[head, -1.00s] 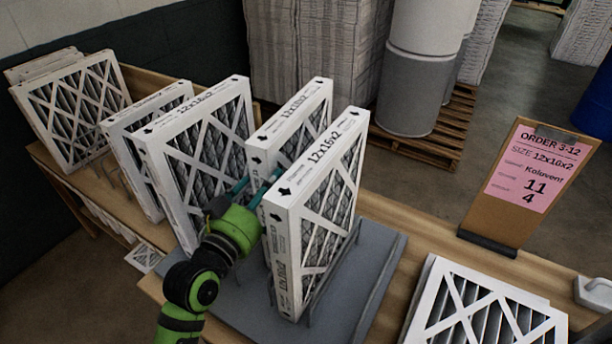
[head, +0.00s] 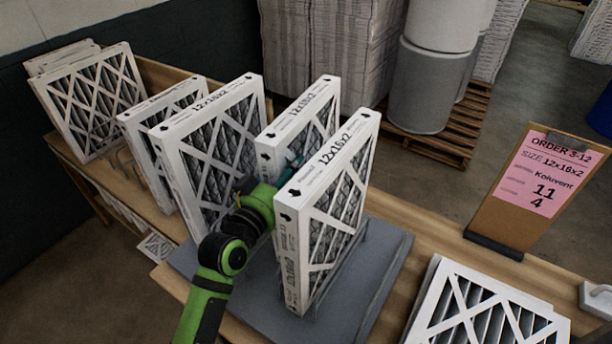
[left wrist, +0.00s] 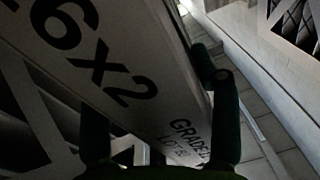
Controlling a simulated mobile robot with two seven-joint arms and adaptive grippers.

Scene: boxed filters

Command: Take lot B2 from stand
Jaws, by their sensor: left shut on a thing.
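Several white cardboard-framed pleated filters stand upright on the wooden bench. My left gripper (head: 270,173) is shut on the end of the middle filter (head: 298,120), marked 12x16x2, just behind the front filter (head: 330,215). In the left wrist view, the fingers lie on either side of the held filter (left wrist: 120,75). Its edge reads "16x2", "GRADE" and "LOT"; the lot code is too dark to read. The filter's lower part is hidden by the front filter and my arm. The grey stand (head: 380,275) lies under the front filter. My right gripper is not in view.
More filters stand to the left (head: 215,150), close to the held one. A clipboard with a pink order sheet (head: 540,175) stands at the right. A filter (head: 490,315) lies flat at the bottom right. The bench (head: 440,250) between stand and clipboard is bare.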

